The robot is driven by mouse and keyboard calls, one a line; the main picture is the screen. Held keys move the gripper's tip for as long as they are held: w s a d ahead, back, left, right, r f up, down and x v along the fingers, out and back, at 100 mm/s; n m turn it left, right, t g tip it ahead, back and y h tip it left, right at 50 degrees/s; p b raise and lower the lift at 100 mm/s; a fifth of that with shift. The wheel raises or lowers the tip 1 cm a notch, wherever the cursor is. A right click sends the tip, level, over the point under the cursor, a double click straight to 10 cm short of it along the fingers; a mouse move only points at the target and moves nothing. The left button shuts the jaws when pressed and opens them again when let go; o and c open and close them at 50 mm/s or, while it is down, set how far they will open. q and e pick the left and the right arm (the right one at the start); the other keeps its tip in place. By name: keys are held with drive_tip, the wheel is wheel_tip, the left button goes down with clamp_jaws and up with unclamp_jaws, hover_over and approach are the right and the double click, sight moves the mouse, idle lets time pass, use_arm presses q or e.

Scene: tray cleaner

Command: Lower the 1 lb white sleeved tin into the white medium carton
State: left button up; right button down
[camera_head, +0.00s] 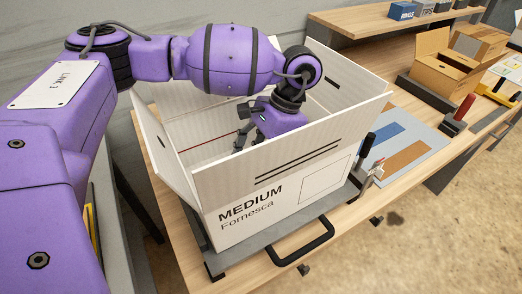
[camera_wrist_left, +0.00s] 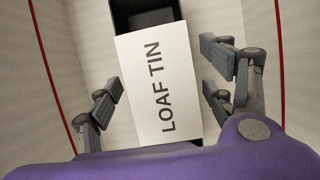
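The white medium carton (camera_head: 300,160), printed MEDIUM, stands open-topped with its flaps up. My left gripper (camera_head: 241,138) reaches down inside it, and the front wall hides part of the view. In the left wrist view, the sleeved tin (camera_wrist_left: 160,100) is a dark tin with a white sleeve printed LOAF TIN. It lies inside the carton, seemingly on the floor. My left gripper's fingers (camera_wrist_left: 160,78) are spread on both sides of the tin, with small gaps visible. The tin is hidden in the head view. My right gripper is out of view.
The carton stands on a dark tray with a black handle (camera_head: 303,243) on a wooden bench. To the right lie a grey mat (camera_head: 420,135) with blue and orange patches, and a brown open carton (camera_head: 440,75). A shelf (camera_head: 370,20) runs behind. The carton walls closely surround my left gripper.

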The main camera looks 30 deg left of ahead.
use_arm(q)
drive_tip(key=shift+s+d+f, duration=0.15)
drive_tip(key=shift+s+f, duration=0.05)
drive_tip(key=shift+f, duration=0.2)
drive_tip(key=v, duration=0.7)
drive_tip(key=shift+w+r, duration=0.15)
drive_tip(key=shift+w, duration=0.05)
drive_tip(key=shift+w+r, duration=0.15)
drive_tip(key=shift+r, duration=0.5)
